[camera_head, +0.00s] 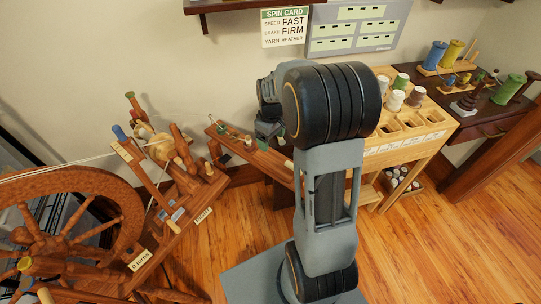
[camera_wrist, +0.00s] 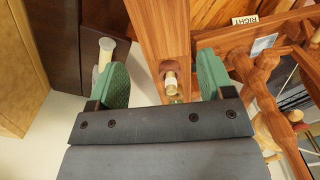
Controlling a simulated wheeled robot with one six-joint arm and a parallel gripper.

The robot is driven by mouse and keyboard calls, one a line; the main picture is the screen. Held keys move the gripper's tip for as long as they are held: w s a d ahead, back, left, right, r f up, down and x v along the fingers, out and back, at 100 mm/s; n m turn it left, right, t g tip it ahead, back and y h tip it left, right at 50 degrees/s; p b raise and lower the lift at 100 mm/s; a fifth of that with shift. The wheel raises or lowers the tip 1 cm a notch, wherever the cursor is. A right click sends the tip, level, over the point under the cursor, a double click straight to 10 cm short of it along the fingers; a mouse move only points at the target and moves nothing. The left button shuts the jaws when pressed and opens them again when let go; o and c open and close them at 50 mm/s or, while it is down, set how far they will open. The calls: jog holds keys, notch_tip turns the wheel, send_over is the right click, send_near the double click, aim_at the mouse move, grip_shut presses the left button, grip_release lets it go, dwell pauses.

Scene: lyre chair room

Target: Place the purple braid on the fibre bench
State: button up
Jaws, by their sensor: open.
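I see no purple braid in either view. I cannot tell for sure which surface is the fibre bench. My gripper (camera_head: 268,138) is low behind my arm in the head view, over a narrow wooden plank (camera_head: 283,174) with small pieces on it. In the wrist view my gripper (camera_wrist: 163,72) is open, its two green-padded fingers wide apart. A small cream-ended piece (camera_wrist: 170,82) on the plank (camera_wrist: 158,30) shows between the fingers. Nothing is held. A pale rod (camera_wrist: 104,54) lies over a dark brown surface beside the left finger.
A spinning wheel (camera_head: 70,205) fills the left. A light wooden stand (camera_head: 425,133) with spools and bins is right of my arm. A dark table (camera_head: 490,122) with coloured spools stands farther right. Wooden floor (camera_head: 450,240) is clear at front right.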

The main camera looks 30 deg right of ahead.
aim_at(271, 149)
jog(key=shift+f+b, duration=1.05)
jog(key=shift+f, duration=2.65)
jog(key=c, duration=1.1)
jog(key=shift+r, duration=0.1)
